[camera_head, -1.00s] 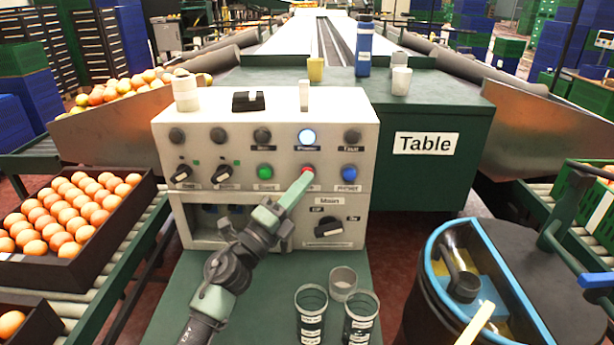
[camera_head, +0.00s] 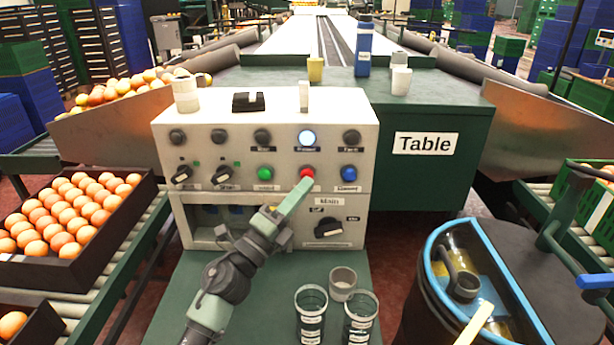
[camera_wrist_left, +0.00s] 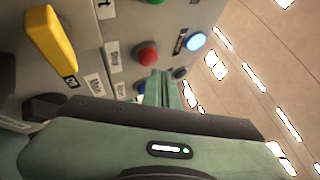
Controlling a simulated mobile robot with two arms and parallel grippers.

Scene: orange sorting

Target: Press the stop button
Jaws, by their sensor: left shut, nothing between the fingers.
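The control panel (camera_head: 290,140) is a pale box with rows of buttons and knobs. The red stop button (camera_head: 307,173) is in its lower button row, between the green button (camera_head: 264,173) and a blue button (camera_head: 349,173). It also shows as a red dome in the left wrist view (camera_wrist_left: 148,55), where its label reads "Stop". My left gripper (camera_head: 306,184) is shut and empty, its tips just below the red button. In the left wrist view the shut fingers (camera_wrist_left: 160,78) point near the button; a small gap seems to separate them. My right gripper is not in view.
Several cups (camera_head: 311,313) stand on the green surface below the panel. A white roll (camera_head: 186,95) and a black item (camera_head: 248,102) sit on top of the panel. A tray of oranges (camera_head: 62,250) is at left, and a blue-rimmed bin (camera_head: 428,262) at right.

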